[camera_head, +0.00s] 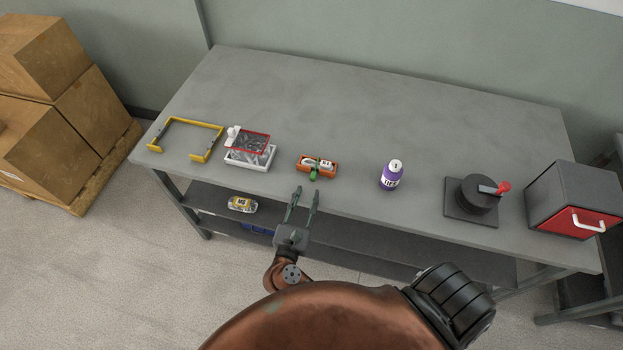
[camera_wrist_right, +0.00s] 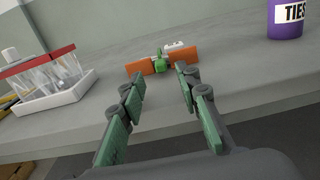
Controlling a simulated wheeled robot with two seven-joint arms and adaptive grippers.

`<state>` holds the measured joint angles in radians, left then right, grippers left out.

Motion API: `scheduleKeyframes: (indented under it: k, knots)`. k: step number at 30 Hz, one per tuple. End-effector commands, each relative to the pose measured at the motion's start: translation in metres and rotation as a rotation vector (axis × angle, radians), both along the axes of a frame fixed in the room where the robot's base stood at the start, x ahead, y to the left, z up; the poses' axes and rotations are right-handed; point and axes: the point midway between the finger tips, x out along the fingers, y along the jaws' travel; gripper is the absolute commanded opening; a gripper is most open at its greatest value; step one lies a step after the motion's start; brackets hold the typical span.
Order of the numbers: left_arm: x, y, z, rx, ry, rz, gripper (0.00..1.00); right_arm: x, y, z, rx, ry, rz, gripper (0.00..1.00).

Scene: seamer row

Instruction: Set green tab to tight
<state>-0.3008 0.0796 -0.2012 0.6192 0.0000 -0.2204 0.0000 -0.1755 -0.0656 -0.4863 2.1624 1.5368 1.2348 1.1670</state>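The green tab (camera_head: 313,175) is on the front side of a small orange tray (camera_head: 302,168) near the table's front edge. White items lie in or on the tray, one with dark markings. In the right wrist view the green tab (camera_wrist_right: 159,64) stands at the middle of the orange tray (camera_wrist_right: 187,57). My right gripper (camera_head: 304,189) is open and empty, just in front of the tray and apart from it. In the wrist view its fingers (camera_wrist_right: 160,80) are spread, with the tab beyond and between them. My left gripper is not in view.
A clear bin with a red rim (camera_head: 262,160) and a yellow frame (camera_head: 183,121) are to the left. A purple bottle (camera_head: 391,180), a black device with a red-knobbed lever (camera_head: 470,208) and a red-fronted box (camera_head: 560,217) are to the right. The table (camera_head: 350,110) is clear behind.

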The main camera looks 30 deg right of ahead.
Motion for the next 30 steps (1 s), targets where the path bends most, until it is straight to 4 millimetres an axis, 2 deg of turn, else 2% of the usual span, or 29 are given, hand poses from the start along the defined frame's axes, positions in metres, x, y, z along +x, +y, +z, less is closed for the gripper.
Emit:
scheduleKeyframes:
  k: [9, 13, 24, 30]
  knots:
    - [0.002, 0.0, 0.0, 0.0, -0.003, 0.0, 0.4, 0.032, -0.038, 0.001, -0.008, 0.0, 0.001, 0.3]
    - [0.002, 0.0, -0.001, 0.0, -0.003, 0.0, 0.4, 0.04, -0.048, 0.001, -0.007, 0.001, 0.001, 0.3]
    - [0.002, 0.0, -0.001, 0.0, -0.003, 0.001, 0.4, 0.044, -0.053, 0.001, -0.006, 0.001, 0.001, 0.3]
    - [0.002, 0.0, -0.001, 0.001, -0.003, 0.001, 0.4, 0.044, -0.052, 0.001, -0.007, 0.002, 0.001, 0.17]
